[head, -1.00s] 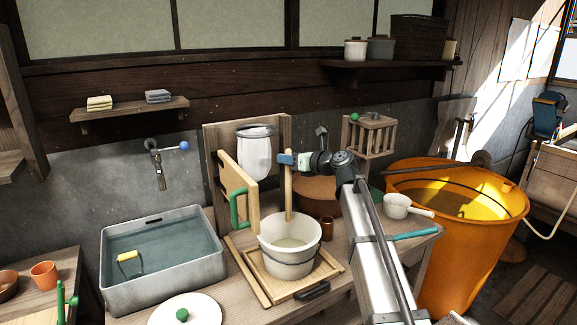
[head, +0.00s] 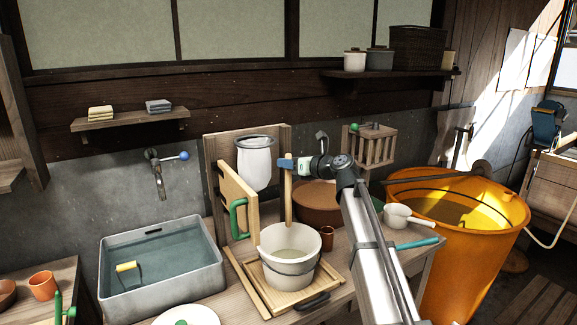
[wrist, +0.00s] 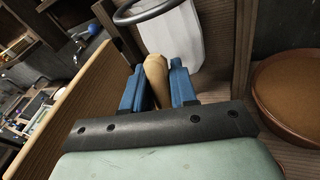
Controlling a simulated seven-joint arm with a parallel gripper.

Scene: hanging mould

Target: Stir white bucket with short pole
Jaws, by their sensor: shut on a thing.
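The white bucket (head: 290,275) stands upright on a wooden slatted frame on the counter, with pale liquid inside. My gripper (head: 287,163) is shut on the pole's upper end. In the wrist view the blue fingers of my gripper (wrist: 160,90) close on both sides of the pole (wrist: 157,70).
A hanging white bag (head: 255,165) and a wooden board with green handle (head: 238,215) stand close behind. A brown round tub (head: 318,203), small brown cup (head: 327,238) and white ladle (head: 400,215) lie to the right. A sink (head: 163,265) is left; an orange tub (head: 450,235) is far right.

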